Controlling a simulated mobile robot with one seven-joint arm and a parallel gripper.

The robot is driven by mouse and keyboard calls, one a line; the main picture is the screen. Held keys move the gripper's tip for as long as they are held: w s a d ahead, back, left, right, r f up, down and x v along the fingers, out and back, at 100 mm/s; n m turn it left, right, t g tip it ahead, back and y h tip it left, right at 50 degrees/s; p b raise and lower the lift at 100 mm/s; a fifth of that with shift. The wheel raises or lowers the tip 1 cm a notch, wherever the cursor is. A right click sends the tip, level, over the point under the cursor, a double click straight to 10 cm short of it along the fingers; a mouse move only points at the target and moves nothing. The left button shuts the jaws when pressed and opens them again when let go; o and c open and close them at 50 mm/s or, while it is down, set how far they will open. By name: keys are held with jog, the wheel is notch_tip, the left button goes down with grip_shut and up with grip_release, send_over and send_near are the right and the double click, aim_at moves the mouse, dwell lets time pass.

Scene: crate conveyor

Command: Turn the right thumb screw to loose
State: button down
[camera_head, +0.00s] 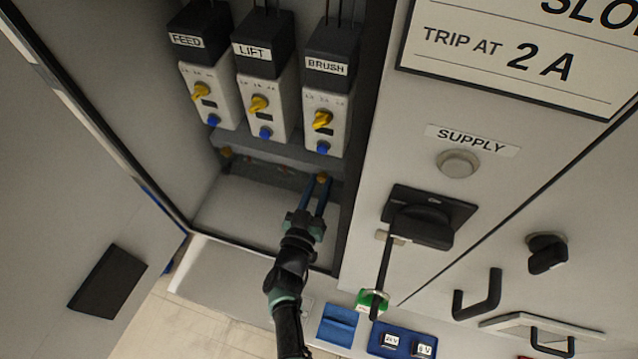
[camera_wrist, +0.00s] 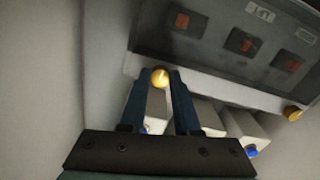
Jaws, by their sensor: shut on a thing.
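The right thumb screw (camera_head: 322,177) is a small brass-yellow knob at the right end of a dark cover strip in the open cabinet. In the wrist view the same thumb screw (camera_wrist: 160,77) sits between my fingertips. My gripper (camera_head: 319,184) reaches up from below, its two blue fingers closed on the screw's sides. The left thumb screw (camera_head: 226,152) is at the strip's other end and shows at the right edge of the wrist view (camera_wrist: 292,113). The smoky see-through cover (camera_wrist: 225,45) shows orange-red parts behind it. The screw's turn angle cannot be read.
Three white breakers with yellow knobs, marked FEED (camera_head: 203,95), LIFT (camera_head: 262,105) and BRUSH (camera_head: 324,118), stand above the cover. The cabinet door (camera_head: 80,210) hangs open at left. A black supply switch (camera_head: 425,222) with a hanging green tag (camera_head: 371,301) sticks out at right.

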jog(key=shift+n, duration=0.3)
jog(key=c, duration=0.6)
grip_release()
jog(key=p+v, duration=0.1)
jog(key=v, duration=1.2)
